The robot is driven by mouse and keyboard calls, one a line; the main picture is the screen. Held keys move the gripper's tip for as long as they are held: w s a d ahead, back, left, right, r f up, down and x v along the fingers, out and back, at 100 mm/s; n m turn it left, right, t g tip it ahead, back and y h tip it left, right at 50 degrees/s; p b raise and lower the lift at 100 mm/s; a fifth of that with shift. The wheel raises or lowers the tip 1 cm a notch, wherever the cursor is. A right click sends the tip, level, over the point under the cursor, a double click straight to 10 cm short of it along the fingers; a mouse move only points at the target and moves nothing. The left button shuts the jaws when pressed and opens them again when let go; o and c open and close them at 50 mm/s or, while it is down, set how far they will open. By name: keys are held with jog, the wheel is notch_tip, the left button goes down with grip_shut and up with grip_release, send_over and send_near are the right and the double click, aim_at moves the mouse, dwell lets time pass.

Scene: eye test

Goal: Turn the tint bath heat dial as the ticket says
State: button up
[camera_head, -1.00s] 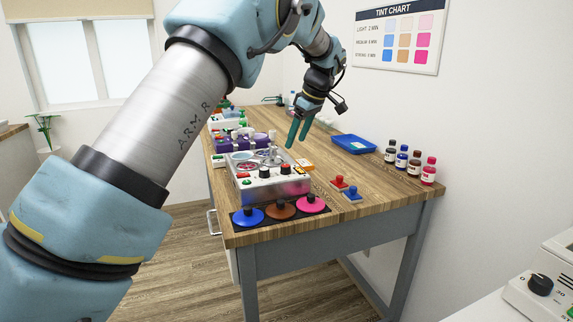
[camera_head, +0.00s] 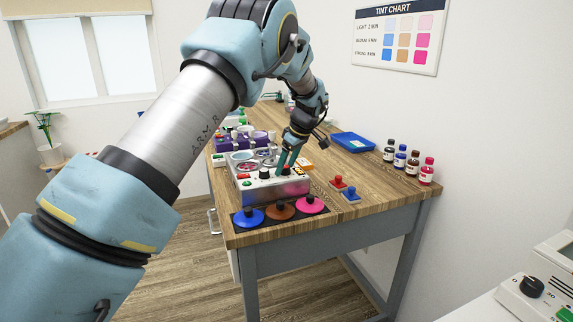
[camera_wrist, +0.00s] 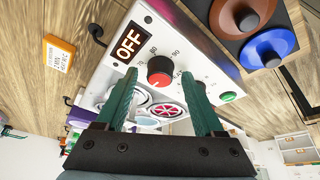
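The tint bath (camera_head: 290,187) is a metal box with a white control panel, near the front of the bench. In the head view the fingers hide this part.
A second black knob (camera_head: 264,171) is on the panel. Red and blue stampers (camera_head: 344,187), a blue tray (camera_head: 353,143) and dye bottles (camera_head: 401,157) are to the right.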

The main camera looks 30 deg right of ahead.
grip_shut()
dwell(0.3)
